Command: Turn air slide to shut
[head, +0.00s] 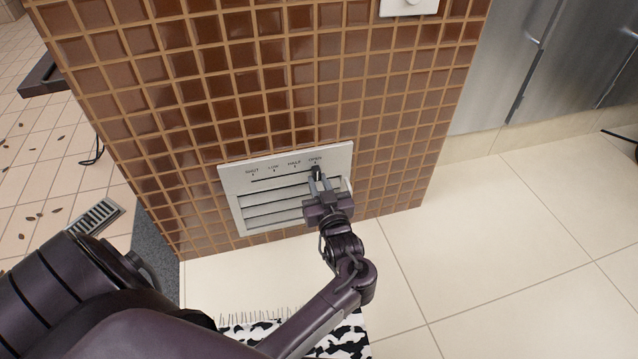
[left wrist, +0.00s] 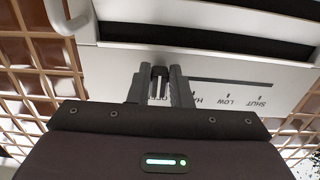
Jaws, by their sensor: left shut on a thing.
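The air slide is a white vent plate (head: 232,178) with slats, set low in the brown tiled wall. Its labels read SHUT, LOW, HALF and OPEN from left to right, above a dark slot. A small dark slide knob (head: 316,170) sits at the OPEN end. My left gripper (head: 318,178) is shut on the knob, at the right end of the slot. In the left wrist view, the two fingers stand around the dark knob (left wrist: 159,72), and the SHUT and LOW labels show to the right on the plate (left wrist: 240,70). My right gripper is not seen.
The tiled wall (head: 300,60) surrounds the plate. A black and white mat (head: 345,338) lies on the pale floor below. A floor drain (head: 95,216) is at left, and steel doors (head: 500,60) stand at right.

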